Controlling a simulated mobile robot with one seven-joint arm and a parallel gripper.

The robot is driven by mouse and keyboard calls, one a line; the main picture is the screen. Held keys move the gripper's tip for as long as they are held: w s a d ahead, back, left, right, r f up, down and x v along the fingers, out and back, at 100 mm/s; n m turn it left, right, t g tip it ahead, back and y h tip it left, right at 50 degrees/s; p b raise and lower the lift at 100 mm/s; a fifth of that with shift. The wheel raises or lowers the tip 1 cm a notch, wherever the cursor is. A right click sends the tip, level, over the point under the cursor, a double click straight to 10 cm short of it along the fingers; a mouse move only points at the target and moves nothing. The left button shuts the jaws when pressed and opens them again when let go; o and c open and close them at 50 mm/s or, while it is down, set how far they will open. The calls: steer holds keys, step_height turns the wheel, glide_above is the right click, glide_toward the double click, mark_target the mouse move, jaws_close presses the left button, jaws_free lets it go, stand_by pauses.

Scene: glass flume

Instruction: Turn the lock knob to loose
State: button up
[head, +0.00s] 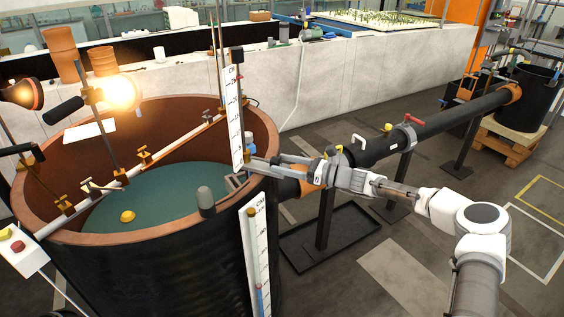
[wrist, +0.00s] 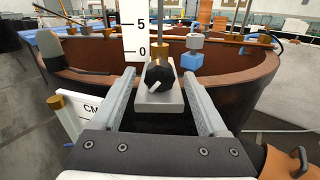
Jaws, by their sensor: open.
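The lock knob (wrist: 159,76) is black and faceted, with a white pointer mark slanting across its face. It sits on a pale grey block (wrist: 160,101) at the foot of the upright white scale (wrist: 135,28), at the tank rim. My gripper (wrist: 158,82) is open, with one finger on each side of the knob and block in the wrist view. Gaps show between the fingers and the knob. In the head view my gripper (head: 247,171) reaches to the rim beside the scale (head: 233,110); the knob cannot be made out there.
The brown-rimmed round tank (head: 170,236) holds water and a yellow float (head: 127,216). A grey rounded post (head: 206,198) and a second scale (head: 257,245) stand near my gripper. A black pipe (head: 450,122) runs behind my arm. A lit lamp (head: 118,92) hangs over the tank.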

steer(key=shift+w+a, duration=0.15)
steer(key=shift+a, duration=0.25)
steer(key=shift+c, duration=0.2)
jaws_close()
steer(key=shift+f+n+b, duration=0.25)
steer(key=shift+n+b, duration=0.45)
steer(key=shift+b, duration=0.4)
steer(key=shift+r+n+b, duration=0.25)
steer(key=shift+n+b, duration=0.35)
steer(key=shift+n, duration=0.3)
steer(key=shift+o, duration=0.2)
jaws_free()
steer(key=b+v, duration=0.1)
steer(key=v, duration=1.6)
steer(key=shift+d+b, duration=0.2)
steer(key=shift+b, duration=0.2)
